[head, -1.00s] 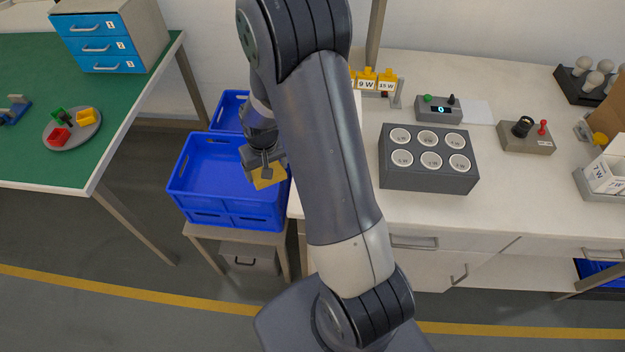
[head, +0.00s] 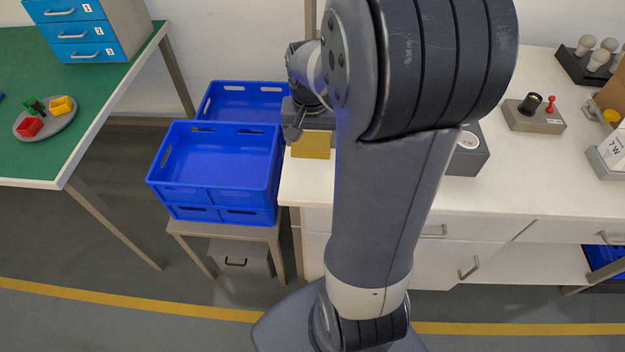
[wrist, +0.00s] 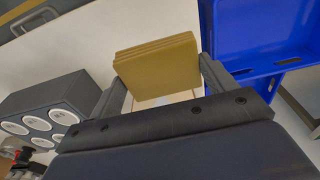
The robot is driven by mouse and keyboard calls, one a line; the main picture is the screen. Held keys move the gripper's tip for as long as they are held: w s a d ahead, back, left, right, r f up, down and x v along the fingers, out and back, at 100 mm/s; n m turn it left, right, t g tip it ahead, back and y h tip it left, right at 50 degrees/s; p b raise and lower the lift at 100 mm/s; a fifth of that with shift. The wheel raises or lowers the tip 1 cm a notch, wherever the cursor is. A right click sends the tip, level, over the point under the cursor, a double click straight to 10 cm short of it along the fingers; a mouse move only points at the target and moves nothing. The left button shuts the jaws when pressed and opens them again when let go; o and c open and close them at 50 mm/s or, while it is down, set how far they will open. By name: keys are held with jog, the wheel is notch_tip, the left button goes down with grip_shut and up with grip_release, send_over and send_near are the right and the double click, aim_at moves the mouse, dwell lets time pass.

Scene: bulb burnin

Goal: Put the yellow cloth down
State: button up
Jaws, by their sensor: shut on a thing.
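The yellow cloth (head: 311,146) is a folded, flat square pad. It is held at my gripper (head: 307,128), above the left end of the white bench (head: 302,190) in the head view. In the wrist view the cloth (wrist: 158,68) sits between the two fingers of my gripper (wrist: 165,85), with its folded layers showing at the top edge. My gripper is shut on it. Whether the cloth touches the bench top cannot be told. My arm hides part of the bench behind it.
Blue crates (head: 215,165) stand just left of the bench, one behind the other. A dark grey block with round sockets (head: 468,150) is on the bench, partly behind my arm; it shows in the wrist view too (wrist: 45,105). Bare bench lies between block and crates.

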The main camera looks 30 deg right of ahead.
aim_at(312, 174)
notch_tip(312, 174, down, 10)
jog(key=shift+s+d+r+b, duration=0.1)
jog(key=shift+b, duration=0.2)
jog(key=o, duration=0.9)
jog(key=shift+f, duration=0.2)
jog(key=shift+r, duration=0.1)
jog(key=r, duration=0.4)
jog(key=s+r, duration=0.1)
jog(key=r, duration=0.3)
jog(key=r+p, duration=0.1)
jog(key=r, duration=0.3)
jog(key=shift+s+a, duration=0.15)
jog(key=shift+a, duration=0.25)
jog(key=shift+f, duration=0.1)
